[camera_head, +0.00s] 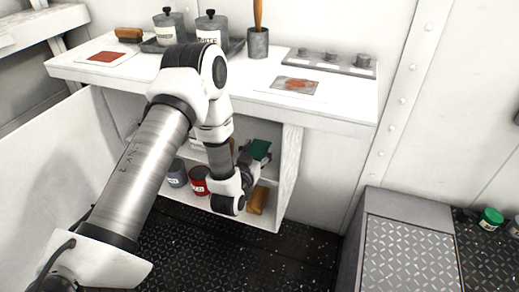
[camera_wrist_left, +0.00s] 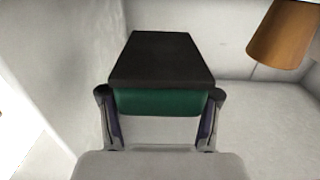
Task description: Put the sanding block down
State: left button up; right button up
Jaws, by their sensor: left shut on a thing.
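The sanding block (camera_wrist_left: 160,62), dark grey on one face and green along its side, is held between the two fingers of my left gripper (camera_wrist_left: 160,104) in the left wrist view. In the head view its green part (camera_head: 261,147) shows inside the open shelf space under the white worktop, where my left gripper (camera_head: 250,159) reaches in. The arm and wrist hide part of it. I cannot tell whether the block touches any surface. My right gripper is in neither view.
An orange-brown object (camera_wrist_left: 283,35) shows upper right in the wrist view. The worktop (camera_head: 345,103) above carries pots and trays.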

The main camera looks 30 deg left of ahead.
aim_at(260, 140)
pick_arm(q)
jog(key=w, duration=0.1)
jog(key=w+a, duration=0.1)
jog(key=w, duration=0.1)
jog(key=shift+w+a+f, duration=0.25)
jog(key=shift+a, duration=0.15)
jog(key=shift+w+a+f, duration=0.1)
jog(key=shift+w+f, duration=0.1)
jog(key=shift+f, duration=0.15)
notch_tip(260, 140, down, 3)
jog(key=shift+r+b, duration=0.15)
jog(key=shift+b, duration=0.55)
jog(key=shift+s+f, duration=0.1)
jog(key=shift+f, duration=0.1)
jog(key=o, duration=1.2)
